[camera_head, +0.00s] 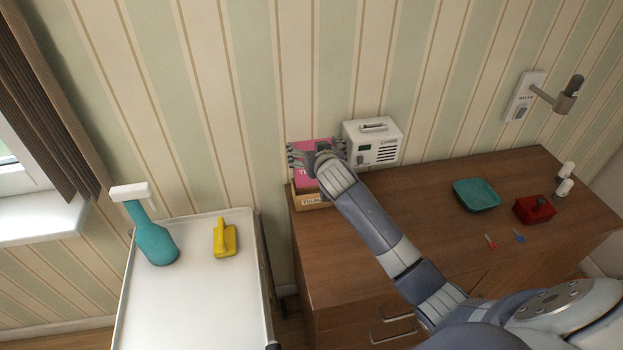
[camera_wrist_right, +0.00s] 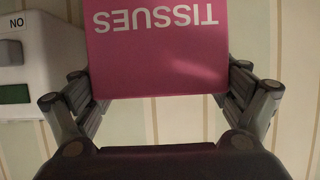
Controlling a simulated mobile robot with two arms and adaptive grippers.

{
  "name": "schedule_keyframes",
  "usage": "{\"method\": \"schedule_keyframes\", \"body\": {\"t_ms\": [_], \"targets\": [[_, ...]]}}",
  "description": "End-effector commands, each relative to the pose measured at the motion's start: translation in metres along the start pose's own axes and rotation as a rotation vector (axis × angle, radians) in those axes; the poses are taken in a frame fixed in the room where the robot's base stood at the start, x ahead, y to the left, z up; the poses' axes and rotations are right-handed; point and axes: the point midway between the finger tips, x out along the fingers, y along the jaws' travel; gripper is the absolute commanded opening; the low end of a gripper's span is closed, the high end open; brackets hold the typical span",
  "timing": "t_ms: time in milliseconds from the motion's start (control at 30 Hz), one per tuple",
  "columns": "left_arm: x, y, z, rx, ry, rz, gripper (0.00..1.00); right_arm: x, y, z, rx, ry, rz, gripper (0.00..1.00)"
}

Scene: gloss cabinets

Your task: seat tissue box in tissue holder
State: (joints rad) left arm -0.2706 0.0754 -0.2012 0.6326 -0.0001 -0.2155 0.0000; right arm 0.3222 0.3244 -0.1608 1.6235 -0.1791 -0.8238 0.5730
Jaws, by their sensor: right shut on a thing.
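The pink tissue box (camera_head: 303,176) is at the back left corner of the wooden cabinet top. In the right wrist view, the box (camera_wrist_right: 158,60) shows a pink face with upside-down white "TISSUES" lettering. My right gripper (camera_head: 317,155) is shut on it, with fingers on both sides. The tissue holder (camera_head: 312,201) is a low wooden tray with a white label, directly below the box in the head view. Its inside is hidden by the box and my gripper, so I cannot tell how deep the box sits. My left gripper is not in view.
A white boxy device (camera_head: 385,150) stands close to the right of the box. A teal dish (camera_head: 476,195), a red block-like object (camera_head: 534,209) and small items lie farther right. A white trolley (camera_head: 190,290) with a teal spray bottle (camera_head: 152,240) is left.

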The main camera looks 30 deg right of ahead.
Motion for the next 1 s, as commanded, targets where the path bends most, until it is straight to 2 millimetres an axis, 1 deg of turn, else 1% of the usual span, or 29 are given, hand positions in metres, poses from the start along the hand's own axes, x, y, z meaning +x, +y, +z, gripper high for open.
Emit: {"method": "schedule_keyframes", "body": {"t_ms": [33,100,200,300,333,433,533,600,700,800,933,967,1000], "targets": [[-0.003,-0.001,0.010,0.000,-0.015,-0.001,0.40,0.004,0.000,0.011,-0.003,-0.004,0.001,0.52],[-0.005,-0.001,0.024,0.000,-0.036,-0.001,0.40,0.008,0.000,0.022,-0.002,-0.004,0.001,0.52],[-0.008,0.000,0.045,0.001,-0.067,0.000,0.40,0.013,0.000,0.033,-0.001,-0.001,0.000,0.52],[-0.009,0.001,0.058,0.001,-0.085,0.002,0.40,0.017,0.000,0.041,-0.002,-0.001,0.000,0.52],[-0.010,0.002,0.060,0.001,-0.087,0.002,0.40,0.018,-0.001,0.045,-0.001,-0.002,0.000,0.52],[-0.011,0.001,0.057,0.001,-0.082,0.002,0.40,0.024,-0.001,0.059,-0.001,-0.003,-0.001,0.52],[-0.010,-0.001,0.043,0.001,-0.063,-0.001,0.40,0.028,-0.001,0.070,-0.001,-0.001,0.000,0.52],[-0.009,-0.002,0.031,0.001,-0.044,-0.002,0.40,0.029,0.000,0.073,-0.001,0.000,-0.001,0.52],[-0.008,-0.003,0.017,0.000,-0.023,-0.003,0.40,0.030,-0.001,0.073,-0.001,0.002,-0.001,0.52],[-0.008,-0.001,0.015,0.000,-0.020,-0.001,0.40,0.030,-0.001,0.073,-0.001,0.002,-0.001,0.52],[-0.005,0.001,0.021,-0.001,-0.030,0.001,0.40,0.031,-0.001,0.076,0.000,0.001,-0.001,0.52],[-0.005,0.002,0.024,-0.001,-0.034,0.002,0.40,0.031,-0.001,0.077,-0.001,0.000,-0.001,0.93],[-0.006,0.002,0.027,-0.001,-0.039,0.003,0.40,0.031,-0.001,0.076,-0.001,0.000,-0.001,1.00]]}}
